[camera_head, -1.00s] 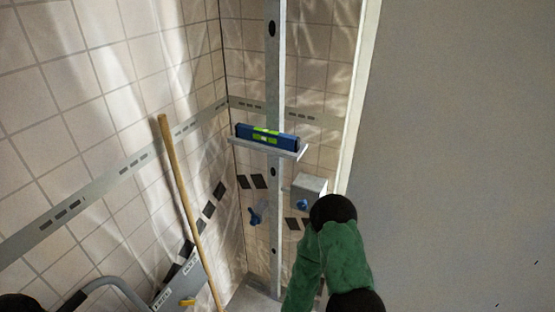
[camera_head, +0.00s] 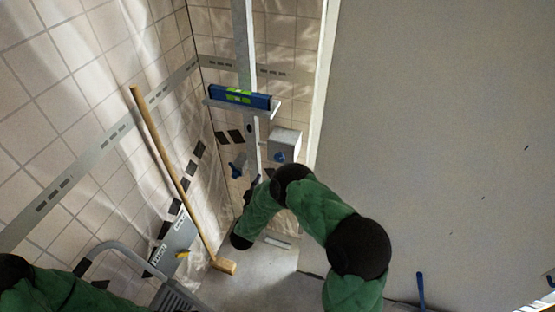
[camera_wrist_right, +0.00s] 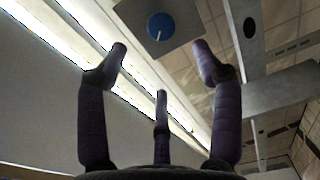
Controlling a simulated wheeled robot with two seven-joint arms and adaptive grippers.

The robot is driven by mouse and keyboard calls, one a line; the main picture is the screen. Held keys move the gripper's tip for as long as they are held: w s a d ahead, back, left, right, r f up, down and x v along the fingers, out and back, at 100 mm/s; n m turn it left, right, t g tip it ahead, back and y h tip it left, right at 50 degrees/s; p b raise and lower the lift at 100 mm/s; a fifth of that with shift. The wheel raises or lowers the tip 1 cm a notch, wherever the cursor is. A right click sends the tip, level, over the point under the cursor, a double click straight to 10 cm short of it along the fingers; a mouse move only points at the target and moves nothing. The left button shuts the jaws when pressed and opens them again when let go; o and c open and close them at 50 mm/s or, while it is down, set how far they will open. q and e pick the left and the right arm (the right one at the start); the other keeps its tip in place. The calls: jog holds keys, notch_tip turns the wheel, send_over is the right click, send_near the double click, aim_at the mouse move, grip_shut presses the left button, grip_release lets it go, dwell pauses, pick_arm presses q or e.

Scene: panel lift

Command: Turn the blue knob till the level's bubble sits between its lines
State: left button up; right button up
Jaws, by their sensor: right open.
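The blue level (camera_head: 225,95) lies on a bracket shelf on the upright metal rail, with a green vial in its middle; its bubble is too small to make out. The blue knob (camera_head: 280,157) is on the grey box beside the rail. In the right wrist view the knob (camera_wrist_right: 160,26) is round with a white mark, on a grey plate. My right gripper (camera_wrist_right: 160,62) is open and empty, its fingers pointing up towards the knob and apart from it. In the head view the right arm's bends largely hide the gripper. My left gripper is out of view; only its arm shows at lower left.
A wooden-handled mallet (camera_head: 165,145) leans on the tiled wall. A grey metal frame (camera_head: 125,248) stands at lower left. A large grey panel (camera_head: 430,120) fills the right. Some floor (camera_head: 250,285) is clear.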

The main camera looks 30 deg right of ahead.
aim_at(279, 160)
jog(key=b+x, duration=0.1)
jog(key=x, duration=0.9)
jog(key=shift+w+d, duration=0.2)
jog(key=shift+d, duration=0.1)
jog(key=shift+c, duration=0.2)
jog(key=shift+b, duration=0.3)
jog(key=c, duration=1.1)
